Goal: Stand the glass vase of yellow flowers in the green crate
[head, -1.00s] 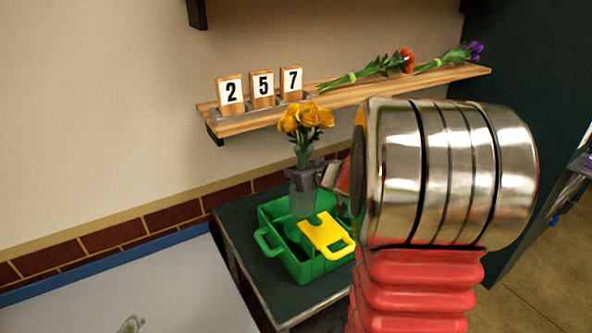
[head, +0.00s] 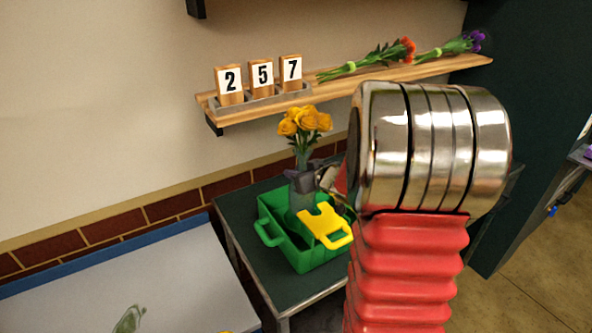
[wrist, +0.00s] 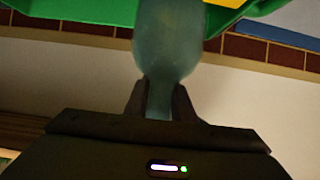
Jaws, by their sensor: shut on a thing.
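The glass vase (head: 301,200) with yellow flowers (head: 304,121) is upright in the head view. My gripper (head: 304,178) is shut on the vase's neck, below the blooms. The vase's lower part overlaps the green crate (head: 322,263), behind the yellow handle piece; I cannot tell whether its base touches the crate's floor. In the wrist view the vase (wrist: 168,42) hangs between my gripper's fingers (wrist: 161,98), and a green edge of the crate (wrist: 75,10) shows behind it. My arm hides the crate's right side.
The crate has a yellow handle piece (head: 327,226) and stands on a dark table (head: 240,215). A wall shelf (head: 350,88) above holds number blocks (head: 261,75) and red and purple flower bunches. A pale board with a blue edge (head: 110,252) lies at left.

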